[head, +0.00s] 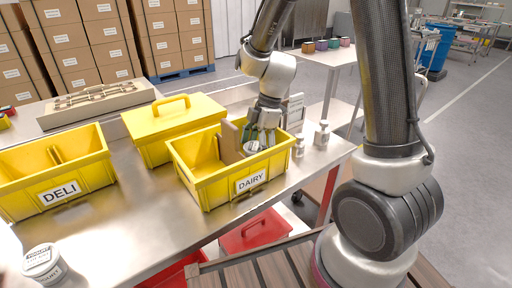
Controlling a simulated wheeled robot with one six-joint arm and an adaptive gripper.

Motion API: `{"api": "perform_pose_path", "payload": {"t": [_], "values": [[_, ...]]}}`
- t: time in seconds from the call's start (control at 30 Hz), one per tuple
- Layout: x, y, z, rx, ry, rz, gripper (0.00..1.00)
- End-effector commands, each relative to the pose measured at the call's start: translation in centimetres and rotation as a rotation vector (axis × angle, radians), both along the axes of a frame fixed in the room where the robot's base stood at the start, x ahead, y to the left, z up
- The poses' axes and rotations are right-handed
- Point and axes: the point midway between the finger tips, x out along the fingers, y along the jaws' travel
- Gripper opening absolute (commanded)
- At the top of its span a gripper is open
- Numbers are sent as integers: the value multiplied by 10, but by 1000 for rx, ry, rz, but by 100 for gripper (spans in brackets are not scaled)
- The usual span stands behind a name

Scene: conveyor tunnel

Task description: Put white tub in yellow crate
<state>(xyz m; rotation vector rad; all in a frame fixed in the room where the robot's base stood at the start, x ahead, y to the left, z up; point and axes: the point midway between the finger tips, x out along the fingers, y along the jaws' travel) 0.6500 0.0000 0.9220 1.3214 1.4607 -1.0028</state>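A yellow crate labelled DAIRY (211,191) stands on the metal table, with a brown divider inside. My gripper (262,138) points down into its right part. A white round tub (252,148) shows at my fingertips, inside the crate's outline; its lower part is hidden by the crate's front wall. I cannot tell whether the fingers grip it or whether it rests on the crate floor. Another white tub, with yogurt lettering (42,262), stands on the table at the lower left. A second yellow crate, labelled DELI (88,184), stands at the left.
A closed yellow box with a handle (172,120) sits behind the DAIRY crate. A red lidded box (255,231) is below the table edge. The table between the DELI and DAIRY crates is clear.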

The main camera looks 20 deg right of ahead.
Motion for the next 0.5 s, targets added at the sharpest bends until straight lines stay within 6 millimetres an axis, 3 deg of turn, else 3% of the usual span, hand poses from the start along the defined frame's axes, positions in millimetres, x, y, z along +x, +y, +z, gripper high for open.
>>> {"api": "perform_pose_path", "payload": {"t": [0.27, 0.5], "values": [[1, -1, 6, 0, -2, -1, 84], [3, -13, 50, 2, -7, -2, 84]]}}
